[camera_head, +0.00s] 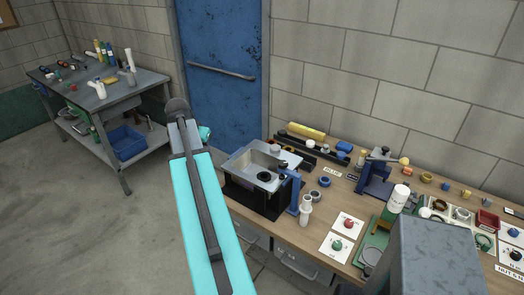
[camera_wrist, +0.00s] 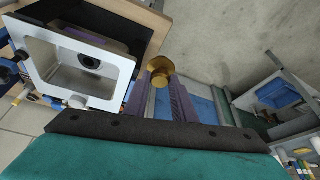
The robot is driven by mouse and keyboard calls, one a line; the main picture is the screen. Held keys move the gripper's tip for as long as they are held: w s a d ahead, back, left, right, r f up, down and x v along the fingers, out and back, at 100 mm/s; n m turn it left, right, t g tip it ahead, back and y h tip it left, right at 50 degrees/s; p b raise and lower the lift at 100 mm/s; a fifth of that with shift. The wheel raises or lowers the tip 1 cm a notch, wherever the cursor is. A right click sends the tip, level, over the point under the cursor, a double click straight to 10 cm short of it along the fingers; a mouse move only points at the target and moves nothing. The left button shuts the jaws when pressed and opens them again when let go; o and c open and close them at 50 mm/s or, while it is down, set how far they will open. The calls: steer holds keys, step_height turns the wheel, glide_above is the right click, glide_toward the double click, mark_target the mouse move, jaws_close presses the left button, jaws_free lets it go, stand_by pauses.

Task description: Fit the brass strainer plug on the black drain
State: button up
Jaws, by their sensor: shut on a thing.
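The brass strainer plug (camera_wrist: 160,66) is between the fingertips of my gripper (camera_wrist: 160,78) in the wrist view. The purple fingers are shut on it, and they hide part of it. The black drain (camera_wrist: 89,62) is a dark ring in the floor of the pale sink basin (camera_wrist: 122,68), left of the plug in the wrist view. The plug is outside the basin and apart from the drain. In the head view the drain (camera_head: 264,177) shows inside the basin (camera_head: 240,160). There my arm hides the plug and most of the gripper.
A blue post fixture (camera_head: 293,190) stands at the basin's right edge, with a white bottle-shaped thing (camera_head: 305,210) in front. The wooden bench (camera_head: 330,190) to the right is crowded with small parts and cards. Open floor lies left of the bench, towards a grey table (camera_head: 130,90).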

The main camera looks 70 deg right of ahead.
steer(key=s+d+f+m+g+p, duration=0.1)
steer(key=s+d+m, duration=0.2)
steer(key=s, duration=0.7)
steer(key=s+d+f+m+g+p, duration=0.1)
steer(key=s+d+m, duration=0.2)
steer(key=s+d, duration=0.5)
steer(key=shift+s+d+f+y, duration=0.15)
steer(key=shift+s+f+y, duration=0.2)
steer(key=shift+s, duration=0.5)
steer(key=shift+f, duration=0.2)
steer(key=shift+f+b, duration=0.85)
steer(key=shift+f, duration=1.2)
steer(key=shift+f, duration=0.3)
steer(key=shift+f+b, duration=1.4)
steer(key=shift+f, duration=0.25)
steer(key=o, duration=1.1)
